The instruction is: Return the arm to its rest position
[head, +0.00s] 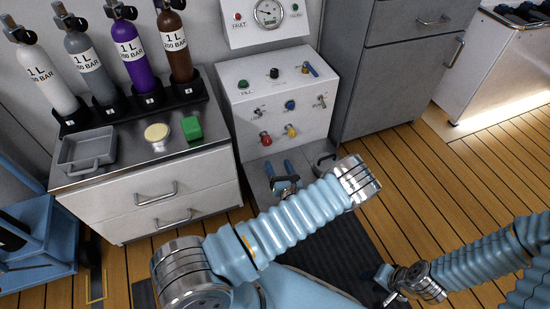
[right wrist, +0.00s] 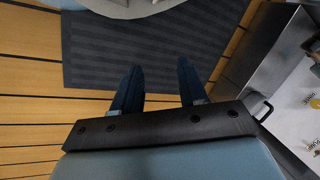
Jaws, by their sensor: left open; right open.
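My left arm crosses the middle of the head view. Its gripper (head: 279,167) shows small in front of the white fill panel (head: 245,90), low beside its base, with blue fingers apart and nothing seen between them. My right arm comes in from the right of the head view, bent low. Its gripper (head: 383,284) hangs over the floor near the dark mat. In the right wrist view the right gripper (right wrist: 158,68) has its two dark blue fingers wide apart, with only mat between them.
Several gas cylinders (head: 129,52) stand in a black rack on a white drawer cabinet (head: 110,205). A grey tray (head: 87,158), yellow disc (head: 156,132) and green block (head: 192,128) sit on its top. A grey cabinet (head: 385,70) stands right of the panel. Wooden floor (head: 480,180) is clear at right.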

